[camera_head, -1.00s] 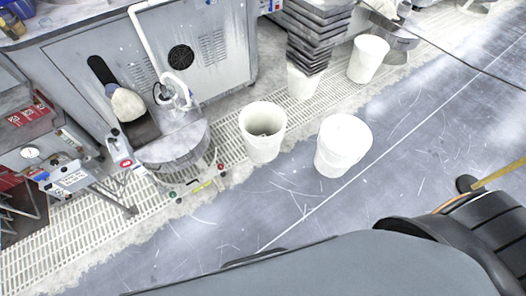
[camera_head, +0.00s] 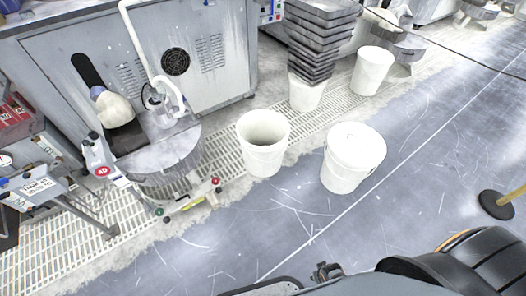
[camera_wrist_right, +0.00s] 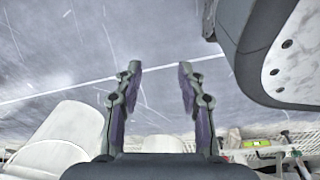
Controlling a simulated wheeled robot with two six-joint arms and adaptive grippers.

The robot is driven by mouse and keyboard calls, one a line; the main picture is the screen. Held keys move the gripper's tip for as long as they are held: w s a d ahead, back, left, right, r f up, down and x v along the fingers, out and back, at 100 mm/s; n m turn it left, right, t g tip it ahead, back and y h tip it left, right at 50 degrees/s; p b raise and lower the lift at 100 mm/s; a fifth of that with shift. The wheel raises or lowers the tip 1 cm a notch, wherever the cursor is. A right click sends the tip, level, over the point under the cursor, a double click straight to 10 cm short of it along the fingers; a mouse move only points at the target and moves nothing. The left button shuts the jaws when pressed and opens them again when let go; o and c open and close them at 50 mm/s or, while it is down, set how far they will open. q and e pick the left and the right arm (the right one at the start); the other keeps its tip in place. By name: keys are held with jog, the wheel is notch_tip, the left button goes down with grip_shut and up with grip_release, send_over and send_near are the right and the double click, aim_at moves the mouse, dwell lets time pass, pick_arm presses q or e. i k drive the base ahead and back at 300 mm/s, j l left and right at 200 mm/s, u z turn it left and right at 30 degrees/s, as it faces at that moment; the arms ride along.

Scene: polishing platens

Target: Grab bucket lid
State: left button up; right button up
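A small dark part of my arm shows at the bottom of the head view. My left gripper is not recognisable in any view.
An open white bucket (camera_head: 264,155) stands left of the lidded one. A polishing machine (camera_head: 165,160) is further left. Stacked grey trays (camera_head: 318,45) and another white bucket (camera_head: 372,72) stand behind. A round black base (camera_head: 496,204) is at the right. Grey floor in front is clear.

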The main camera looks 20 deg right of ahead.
aim_at(357, 144)
jog(key=z, duration=1.5)
